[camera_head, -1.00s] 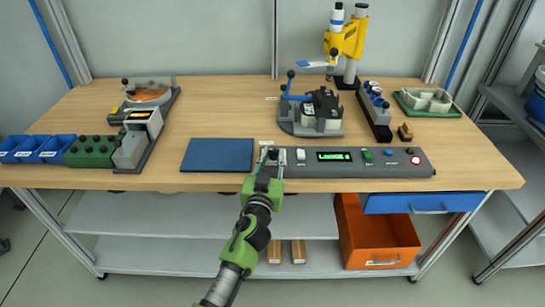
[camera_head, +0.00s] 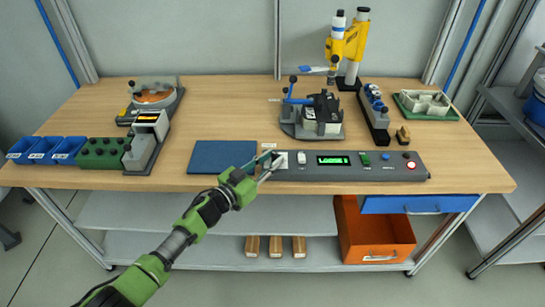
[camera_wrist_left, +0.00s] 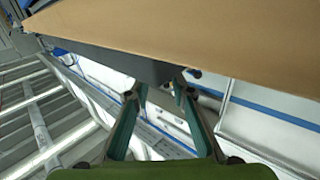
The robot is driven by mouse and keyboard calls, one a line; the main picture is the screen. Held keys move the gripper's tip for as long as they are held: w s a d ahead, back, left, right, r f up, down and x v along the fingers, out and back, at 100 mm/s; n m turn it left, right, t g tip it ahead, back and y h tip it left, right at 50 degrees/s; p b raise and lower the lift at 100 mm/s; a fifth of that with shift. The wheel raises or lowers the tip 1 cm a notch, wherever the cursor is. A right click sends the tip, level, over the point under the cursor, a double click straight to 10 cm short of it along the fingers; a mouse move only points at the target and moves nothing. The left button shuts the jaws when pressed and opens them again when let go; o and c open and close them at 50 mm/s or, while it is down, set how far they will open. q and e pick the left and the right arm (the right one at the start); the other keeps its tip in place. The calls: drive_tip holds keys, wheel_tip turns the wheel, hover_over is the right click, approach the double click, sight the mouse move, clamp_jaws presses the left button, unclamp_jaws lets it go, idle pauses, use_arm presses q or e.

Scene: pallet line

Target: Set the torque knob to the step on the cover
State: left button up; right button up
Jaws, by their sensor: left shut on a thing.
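The grey control panel (camera_head: 345,174) lies along the bench's front edge, with a lit green display (camera_head: 333,160) whose word looks like "LOOSE". My left gripper (camera_head: 273,162) is at the panel's left end, coming in from the lower left, shut on what seems to be the torque knob, which its fingers hide. In the left wrist view the two fingers (camera_wrist_left: 157,88) stand apart, with the panel's dark end between them. A black and grey cover (camera_head: 322,108) sits in a fixture behind the panel; its step marking is too small to read. My right gripper is not in view.
A white switch (camera_head: 301,158), green button (camera_head: 365,159) and red button (camera_head: 411,165) are on the panel. A blue mat (camera_head: 224,157) lies left of my gripper. A yellow press (camera_head: 350,45) stands behind.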

use_arm(q)
drive_tip(key=shift+w+a+m+g+h+b, duration=0.1)
drive_tip(key=shift+m+g+h+b, duration=0.15)
drive_tip(key=shift+m+g+h, duration=0.25)
drive_tip(key=shift+w+a+m+g+h+b, duration=0.1)
drive_tip(key=shift+m+g+h+b, duration=0.1)
drive_tip(key=shift+m+g+h, duration=0.25)
drive_tip(key=shift+s, duration=0.1)
drive_tip(key=o, duration=1.1)
drive_tip(key=v, duration=1.2)
